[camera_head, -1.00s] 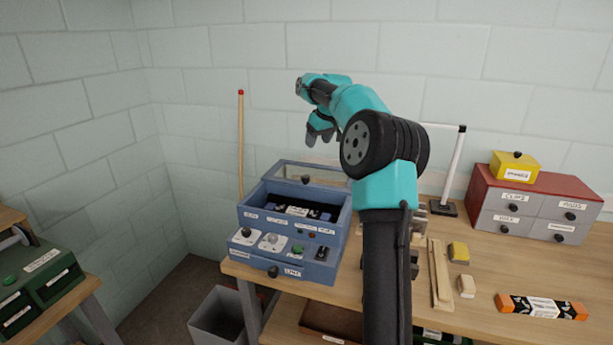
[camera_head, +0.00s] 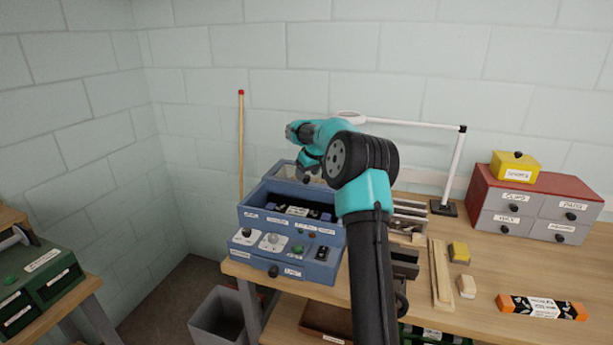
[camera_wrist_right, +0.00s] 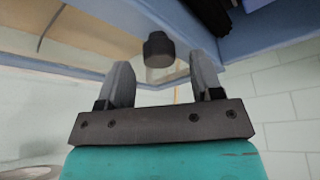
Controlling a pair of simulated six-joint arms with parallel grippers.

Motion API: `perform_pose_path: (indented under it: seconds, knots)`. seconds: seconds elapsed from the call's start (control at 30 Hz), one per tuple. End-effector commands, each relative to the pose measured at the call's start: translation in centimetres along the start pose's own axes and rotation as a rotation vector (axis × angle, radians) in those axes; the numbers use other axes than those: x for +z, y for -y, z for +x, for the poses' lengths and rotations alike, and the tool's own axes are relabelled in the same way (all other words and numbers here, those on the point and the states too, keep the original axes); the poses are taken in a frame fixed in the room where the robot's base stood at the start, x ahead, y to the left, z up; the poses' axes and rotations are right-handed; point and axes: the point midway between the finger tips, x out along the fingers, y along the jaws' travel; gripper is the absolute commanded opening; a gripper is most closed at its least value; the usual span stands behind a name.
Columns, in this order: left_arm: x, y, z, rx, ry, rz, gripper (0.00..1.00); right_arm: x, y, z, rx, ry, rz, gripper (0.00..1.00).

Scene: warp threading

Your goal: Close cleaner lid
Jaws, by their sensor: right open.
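The cleaner is a blue box (camera_head: 289,263) with knobs and buttons on its front, at the left end of the bench. Its lid (camera_head: 283,168), a blue frame with a clear pane, stands open at the back. My right gripper (camera_head: 310,172) is at the lid and hides part of it. In the right wrist view, my right gripper (camera_wrist_right: 162,68) is open, and the lid's black knob (camera_wrist_right: 158,50) shows between and just beyond its fingertips. I cannot tell whether they touch. My left gripper is not in view.
A thin wooden stick (camera_head: 241,145) with a red tip stands behind the cleaner. A white lamp (camera_head: 452,170) stands to the right on the bench. A grey bin (camera_head: 217,318) sits below the bench's left end.

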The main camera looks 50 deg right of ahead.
Motion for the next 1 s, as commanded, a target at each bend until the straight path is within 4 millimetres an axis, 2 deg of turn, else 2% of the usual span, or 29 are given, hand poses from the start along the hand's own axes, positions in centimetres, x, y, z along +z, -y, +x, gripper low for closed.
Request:
perform_pose_path:
  seconds: [0.17,0.47,1.0]
  knots:
    - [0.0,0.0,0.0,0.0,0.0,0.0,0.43,0.03,-0.01,1.37,0.0,0.001,0.0,0.6]
    - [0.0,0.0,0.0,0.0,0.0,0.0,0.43,0.02,-0.02,1.5,0.0,0.0,0.0,0.6]
    - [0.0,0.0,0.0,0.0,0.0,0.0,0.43,0.02,-0.02,1.47,0.0,0.0,0.0,0.08]
